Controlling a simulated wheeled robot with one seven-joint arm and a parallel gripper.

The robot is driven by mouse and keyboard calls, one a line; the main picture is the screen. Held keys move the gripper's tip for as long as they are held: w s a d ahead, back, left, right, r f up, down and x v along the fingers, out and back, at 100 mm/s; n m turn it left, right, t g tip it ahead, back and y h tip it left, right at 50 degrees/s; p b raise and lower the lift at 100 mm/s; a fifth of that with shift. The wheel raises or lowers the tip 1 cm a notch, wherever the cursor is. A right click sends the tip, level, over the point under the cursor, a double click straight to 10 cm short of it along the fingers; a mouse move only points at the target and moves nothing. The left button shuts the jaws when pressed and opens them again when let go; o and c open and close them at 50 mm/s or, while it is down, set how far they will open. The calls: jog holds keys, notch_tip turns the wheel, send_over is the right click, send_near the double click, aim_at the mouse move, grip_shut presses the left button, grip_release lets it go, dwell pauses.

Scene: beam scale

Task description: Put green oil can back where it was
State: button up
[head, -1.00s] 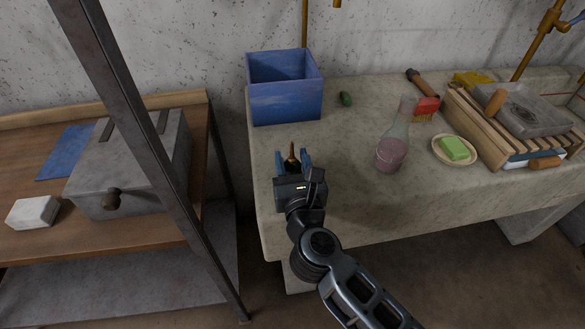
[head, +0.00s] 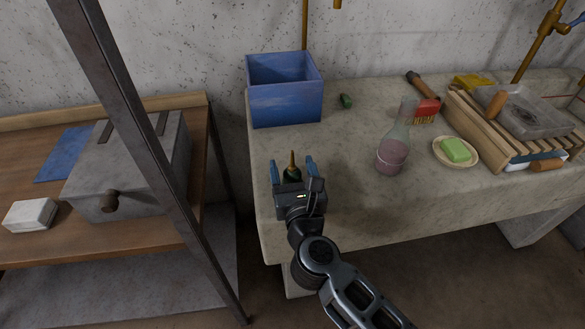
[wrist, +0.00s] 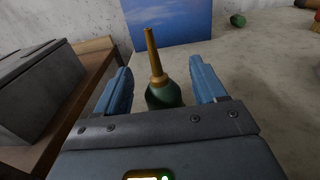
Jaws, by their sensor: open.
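The green oil can (head: 291,174) has a dark green body and a thin brass spout. It stands upright on the stone counter near its left end, in front of the blue bin. My gripper (head: 292,171) is open, with its two blue fingers on either side of the can. In the wrist view the can (wrist: 165,94) stands between the open fingers (wrist: 164,85), with visible gaps to both. The can's base is hidden behind the gripper body.
The blue bin (head: 286,102) stands behind the can. A flask of pink liquid (head: 390,156), a plate with a green sponge (head: 455,150) and a wooden rack (head: 478,132) are to the right. A dark metal post (head: 150,150) stands left. The counter between can and flask is clear.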

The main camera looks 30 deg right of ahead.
jog(key=shift+r, duration=0.25)
jog(key=b+v, duration=0.1)
jog(key=v, duration=1.1)
jog(key=shift+b, duration=0.35)
jog(key=s+d+r+m+g+y, duration=0.1)
jog(key=s+d+r+m+y, duration=0.1)
jog(key=s+m, duration=1.2)
jog(key=s+d+r+m+g+y, duration=0.1)
jog(key=s+r+m+y, duration=0.2)
jog(key=s+m, duration=1.2)
jog(key=m, duration=0.3)
jog(key=shift+d+y, duration=0.3)
jog(key=shift+d, duration=0.1)
